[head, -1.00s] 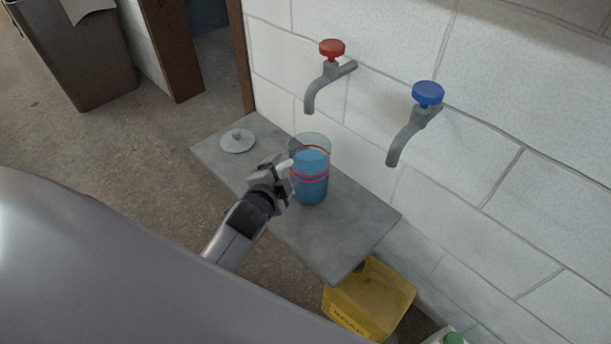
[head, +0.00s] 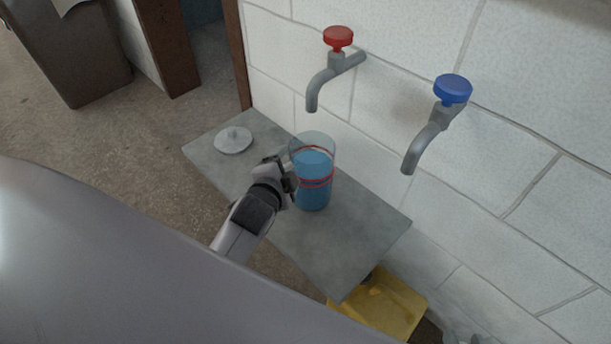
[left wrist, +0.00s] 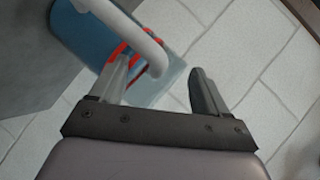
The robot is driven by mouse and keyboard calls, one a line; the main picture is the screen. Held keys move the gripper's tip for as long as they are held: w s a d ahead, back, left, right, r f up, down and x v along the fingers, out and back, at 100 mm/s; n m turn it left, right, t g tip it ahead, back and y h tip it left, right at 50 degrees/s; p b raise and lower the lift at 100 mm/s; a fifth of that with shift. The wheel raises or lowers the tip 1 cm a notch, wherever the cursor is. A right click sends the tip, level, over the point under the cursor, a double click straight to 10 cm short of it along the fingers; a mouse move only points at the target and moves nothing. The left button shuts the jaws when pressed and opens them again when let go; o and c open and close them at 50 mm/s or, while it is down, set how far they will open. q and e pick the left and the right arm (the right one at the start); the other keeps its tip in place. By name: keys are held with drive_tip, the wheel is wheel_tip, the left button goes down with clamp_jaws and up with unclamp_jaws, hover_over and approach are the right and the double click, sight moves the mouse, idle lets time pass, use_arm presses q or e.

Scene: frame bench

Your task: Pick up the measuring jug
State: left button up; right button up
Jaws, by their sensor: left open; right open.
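The measuring jug (head: 314,185) is a clear cylinder with blue contents and red bands, upright on the grey bench. It also shows tilted in the left wrist view (left wrist: 85,35), with its pale curved handle (left wrist: 136,30). My left gripper (head: 288,176) is at the jug's left side, by the handle, which it mostly hides in the head view.
The grey bench (head: 345,245) stands against a white block wall. A round lid (head: 233,140) lies at its far left end. A red-knobbed tap (head: 325,80) and a blue-knobbed tap (head: 428,138) stick out above. A yellow bin (head: 395,300) is below the bench.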

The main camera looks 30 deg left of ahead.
use_arm(q)
drive_tip(key=shift+c, duration=0.9)
clamp_jaws()
drive_tip(key=shift+w+r, duration=0.1)
drive_tip(key=shift+r, duration=0.1)
